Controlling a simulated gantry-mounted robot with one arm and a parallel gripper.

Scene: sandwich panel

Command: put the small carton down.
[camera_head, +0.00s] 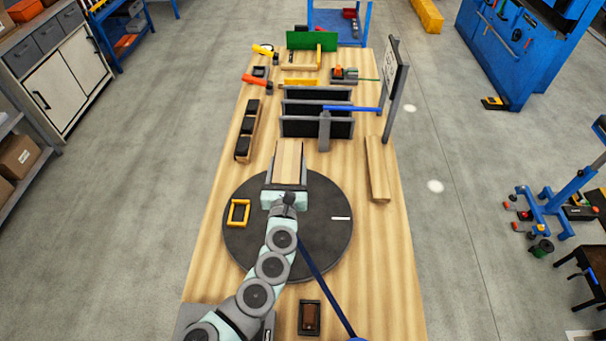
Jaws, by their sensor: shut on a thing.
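The small carton (289,161) appears as a tan, box-like thing with lengthwise stripes, directly beyond my gripper (287,187). My gripper is shut on it at its near end. The carton is over the far edge of the round dark turntable (325,240). I cannot tell whether it touches the surface below or hangs above it.
A yellow frame (239,213) lies on the turntable's left. A dark divided rack (316,112) stands beyond the carton, with a blue bar (352,109). A wooden block (377,170) lies right. A dark tray (310,333) is near the front. The turntable's right is mostly clear.

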